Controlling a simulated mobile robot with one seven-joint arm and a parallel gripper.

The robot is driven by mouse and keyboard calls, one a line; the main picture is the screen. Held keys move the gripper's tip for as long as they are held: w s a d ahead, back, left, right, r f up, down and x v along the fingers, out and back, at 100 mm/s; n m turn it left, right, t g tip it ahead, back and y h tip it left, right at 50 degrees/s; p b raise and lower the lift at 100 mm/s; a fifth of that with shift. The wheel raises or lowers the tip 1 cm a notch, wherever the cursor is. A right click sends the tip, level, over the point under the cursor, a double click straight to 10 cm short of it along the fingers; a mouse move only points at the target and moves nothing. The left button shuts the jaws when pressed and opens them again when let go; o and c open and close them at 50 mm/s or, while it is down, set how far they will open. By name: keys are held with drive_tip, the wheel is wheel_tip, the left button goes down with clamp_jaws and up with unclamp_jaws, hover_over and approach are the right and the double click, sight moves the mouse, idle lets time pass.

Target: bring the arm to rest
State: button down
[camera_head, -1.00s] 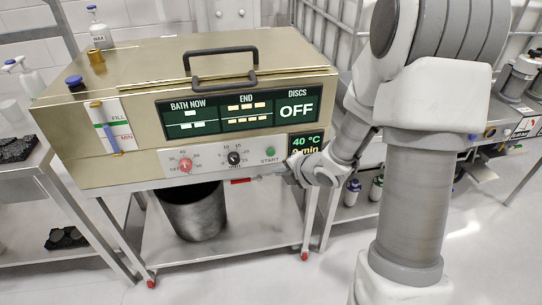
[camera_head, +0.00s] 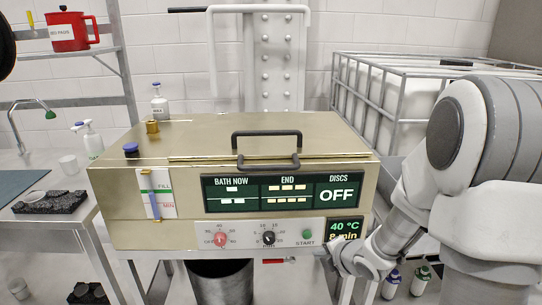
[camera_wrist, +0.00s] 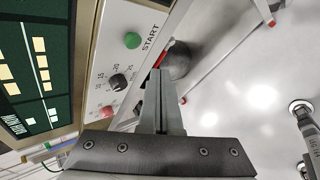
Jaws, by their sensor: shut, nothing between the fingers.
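My gripper (camera_head: 330,258) is at the lower right front edge of the brass-coloured bath machine (camera_head: 130,200), below the START button (camera_head: 307,234) and the small display (camera_head: 344,229). In the wrist view, my gripper (camera_wrist: 158,75) has its two fingers together with nothing between them. The machine's front panel and green button (camera_wrist: 132,40) lie to the left of the fingers there. My arm reaches in from the right of the head view, bent and still extended to the machine. In the head view the fingertips are small and partly hidden.
A dark bucket (camera_head: 222,283) stands under the machine. A side bench (camera_head: 40,225) with dark blocks is at left. A red jug (camera_head: 73,32) sits on a shelf. A caged white tank (camera_head: 400,110) stands behind right. Bottles (camera_head: 391,284) stand low, near my arm.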

drive_tip(key=s+d+r+m+h, duration=0.2)
drive_tip(key=s+r+m+h, duration=0.15)
drive_tip(key=r+m, duration=0.3)
drive_tip(key=s+d+r+m+h, duration=0.2)
drive_tip(key=s+r+m, duration=0.2)
drive_tip(key=r+m, duration=0.25)
drive_tip(key=s+a+r+m+g+y, duration=0.1)
drive_tip(key=s+a+r+m+g, duration=0.15)
drive_tip(key=s+m, duration=0.4)
drive_tip(key=s+a+r+m+g+y, duration=0.1)
drive_tip(key=s+a+r+m, duration=0.25)
drive_tip(key=s, duration=0.65)
wheel_tip(320, 180, up, 19)
drive_tip(key=m+p, duration=0.1)
drive_tip(key=p, duration=1.8)
drive_tip(key=shift+s+d, duration=0.2)
drive_tip(key=shift+s, duration=0.25)
